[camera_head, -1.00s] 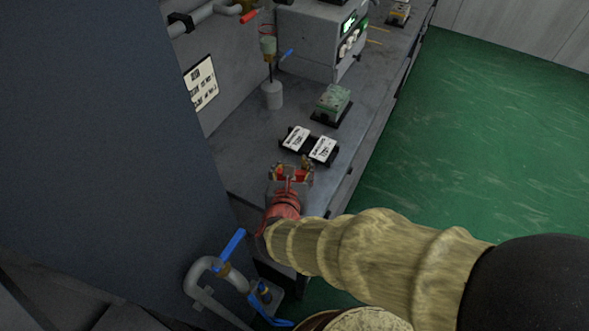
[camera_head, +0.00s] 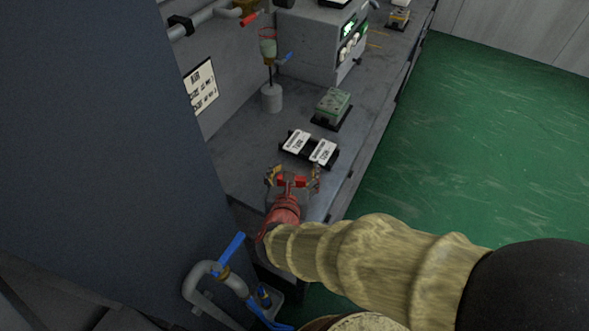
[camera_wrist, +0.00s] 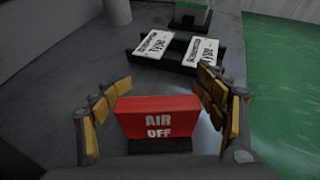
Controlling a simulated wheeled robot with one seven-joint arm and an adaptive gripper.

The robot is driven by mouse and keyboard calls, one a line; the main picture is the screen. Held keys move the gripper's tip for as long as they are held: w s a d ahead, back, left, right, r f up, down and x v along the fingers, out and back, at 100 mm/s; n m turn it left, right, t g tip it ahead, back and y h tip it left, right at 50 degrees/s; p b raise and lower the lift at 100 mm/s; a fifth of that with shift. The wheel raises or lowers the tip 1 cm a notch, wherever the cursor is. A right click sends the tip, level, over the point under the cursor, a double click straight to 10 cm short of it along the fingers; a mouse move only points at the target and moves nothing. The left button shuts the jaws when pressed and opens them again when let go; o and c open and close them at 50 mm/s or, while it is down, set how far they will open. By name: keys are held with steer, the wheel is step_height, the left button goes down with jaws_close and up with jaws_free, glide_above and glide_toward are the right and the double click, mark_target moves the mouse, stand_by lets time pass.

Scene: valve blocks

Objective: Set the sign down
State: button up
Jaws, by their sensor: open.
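A red sign (camera_wrist: 157,117) reading "AIR OFF" stands upright on a black base on the grey bench in the wrist view. In the head view my gripper (camera_head: 293,172) is over the near end of the bench, and only a little of the red sign (camera_head: 299,181) shows between the fingers.
Two white label plates (camera_head: 322,150) lie on a black rack just beyond the sign. A green block (camera_head: 333,104) and a grey box (camera_head: 318,42) stand farther back. Blue-handled pipework (camera_head: 230,252) is at the near left. Bare bench (camera_head: 240,160) lies left of the rack.

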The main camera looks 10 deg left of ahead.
steer(key=shift+r, duration=0.2)
steer(key=p+v, duration=0.4)
steer(key=v, duration=0.6)
steer(key=shift+s+a+r, duration=0.1)
steer(key=shift+s+r, duration=0.1)
steer(key=shift+p+v, duration=0.45)
steer(key=shift+v, duration=0.3)
steer(key=shift+f, duration=0.15)
